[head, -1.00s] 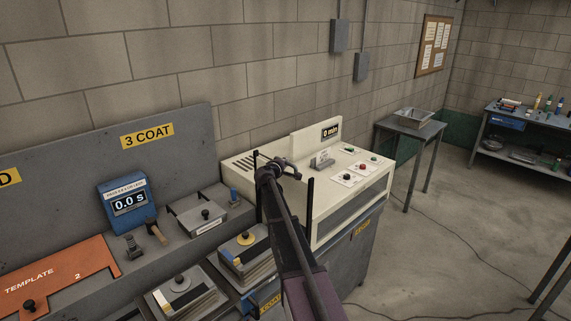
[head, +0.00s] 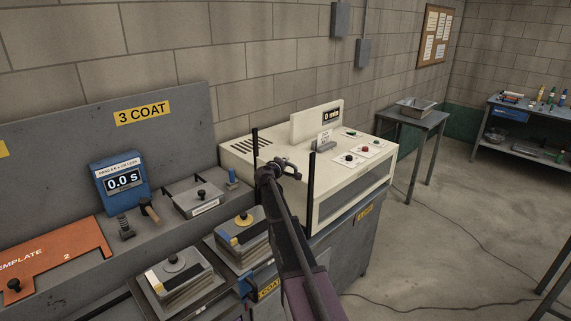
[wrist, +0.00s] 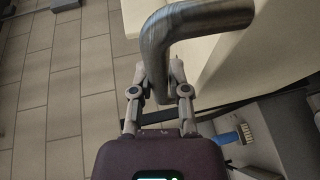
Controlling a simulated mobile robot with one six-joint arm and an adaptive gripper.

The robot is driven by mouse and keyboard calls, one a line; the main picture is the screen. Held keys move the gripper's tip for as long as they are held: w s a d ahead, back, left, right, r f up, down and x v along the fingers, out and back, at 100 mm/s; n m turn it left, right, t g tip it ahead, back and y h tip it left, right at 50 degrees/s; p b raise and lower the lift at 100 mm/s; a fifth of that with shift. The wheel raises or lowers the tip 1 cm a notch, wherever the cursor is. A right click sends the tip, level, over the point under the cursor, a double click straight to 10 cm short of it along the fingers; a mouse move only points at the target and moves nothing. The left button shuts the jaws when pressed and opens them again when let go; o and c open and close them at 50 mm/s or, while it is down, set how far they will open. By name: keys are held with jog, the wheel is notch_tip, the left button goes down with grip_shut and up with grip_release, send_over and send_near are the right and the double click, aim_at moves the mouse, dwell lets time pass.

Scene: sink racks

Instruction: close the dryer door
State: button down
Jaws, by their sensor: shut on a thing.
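The dryer (head: 350,185) is a cream box on a grey cabinet, with a "0 min" display (head: 331,116) on an upright panel. My gripper (head: 281,165) is at its left end, between two thin black uprights. In the wrist view my gripper (wrist: 160,85) is shut on a bent grey handle bar (wrist: 205,18), with one finger on each side of it. The bar runs toward a cream surface (wrist: 235,65) at the right. I cannot tell from these views how far the door stands open; my arm hides part of that end.
A blue timer (head: 122,185) reading 0.0 s, a brush and several lidded trays (head: 178,280) stand left of my arm. A small grey table (head: 415,122) is at the right. The floor (head: 450,230) to the right is mostly clear, with cables on it.

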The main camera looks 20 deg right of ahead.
aim_at(285, 177)
notch_tip(285, 177, down, 6)
jog(key=b, duration=0.5)
jog(key=shift+f, duration=0.25)
jog(key=shift+s, duration=0.15)
jog(key=shift+b, duration=0.3)
jog(key=c, duration=1.1)
grip_release()
jog(key=shift+s, duration=0.1)
jog(key=o, duration=0.5)
jog(key=shift+w+f, duration=0.2)
jog(key=shift+r, duration=0.15)
